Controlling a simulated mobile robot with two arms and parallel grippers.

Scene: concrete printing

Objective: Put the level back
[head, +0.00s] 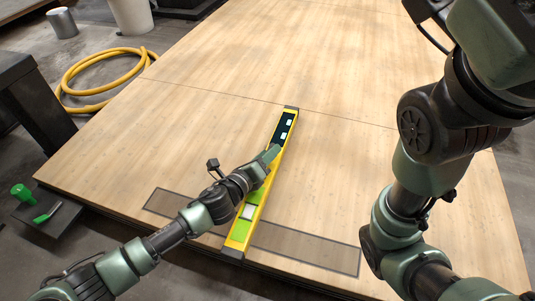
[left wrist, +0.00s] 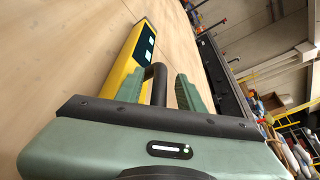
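The level (head: 284,127) is a long yellow bar with a dark, white-marked far part and green patches nearer me. It lies on the wooden board, across a darker outlined strip (head: 305,248). My left gripper (head: 272,155) is at the middle of the level and hides part of it. In the left wrist view, the level (left wrist: 139,52) runs away behind one finger. The green fingers of my left gripper (left wrist: 160,90) stand apart, with a dark curved bar between them. Contact cannot be told. My right arm shows at the right, but its gripper is out of view.
The large wooden board (head: 210,85) is otherwise clear. A yellow hose (head: 83,68) lies coiled on the floor at the left. A grey can (head: 62,23) and a pale bucket (head: 131,14) stand behind it. Green tools (head: 48,213) rest on a dark block at the left.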

